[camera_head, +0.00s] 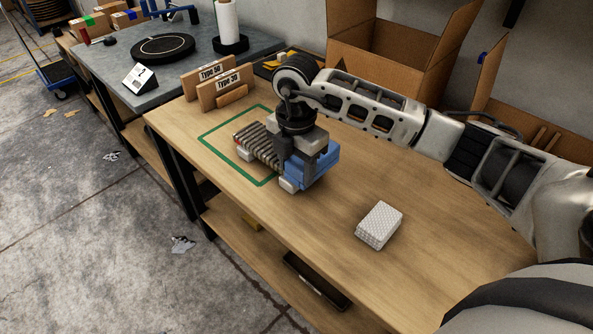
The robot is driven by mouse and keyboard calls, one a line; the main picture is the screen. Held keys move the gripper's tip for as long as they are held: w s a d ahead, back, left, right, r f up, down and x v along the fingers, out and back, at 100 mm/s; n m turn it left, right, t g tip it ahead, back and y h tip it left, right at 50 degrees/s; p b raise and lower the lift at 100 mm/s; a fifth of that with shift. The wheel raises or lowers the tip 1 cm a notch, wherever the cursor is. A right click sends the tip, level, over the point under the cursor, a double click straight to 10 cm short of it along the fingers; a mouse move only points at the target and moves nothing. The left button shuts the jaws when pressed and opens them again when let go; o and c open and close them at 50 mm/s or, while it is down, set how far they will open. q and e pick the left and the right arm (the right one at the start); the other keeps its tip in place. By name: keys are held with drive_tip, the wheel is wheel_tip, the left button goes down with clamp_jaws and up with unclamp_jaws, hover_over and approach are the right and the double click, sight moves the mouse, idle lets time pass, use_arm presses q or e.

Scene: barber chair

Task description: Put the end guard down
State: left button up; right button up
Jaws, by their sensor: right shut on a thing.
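The blue block-like piece, which I take as the end guard (323,166), is at my right gripper (299,158). My right gripper points down and is shut on it. The piece is at the right end of a ribbed grey stack (257,145) with light blocks at its base. The stack lies partly inside a green square outline (222,150) on the wooden table (400,270). The gripper and wrist hide part of the piece and the stack, so I cannot tell whether the two touch. My left gripper is not in view.
A white patterned box (379,225) lies nearer on the table. Wooden "Type 50" and "Type 30" signs (214,83) stand behind the outline. Open cardboard boxes (385,75) are at the back right. The tabletop around the white box is clear.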

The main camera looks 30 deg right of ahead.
drive_tip(key=shift+f, duration=0.95)
drive_tip(key=o, duration=0.9)
drive_tip(key=shift+f, duration=0.1)
drive_tip(key=shift+o, duration=0.2)
drive_tip(key=shift+r, duration=0.2)
wheel_tip(320, 180, up, 10)
drive_tip(key=shift+r, duration=1)
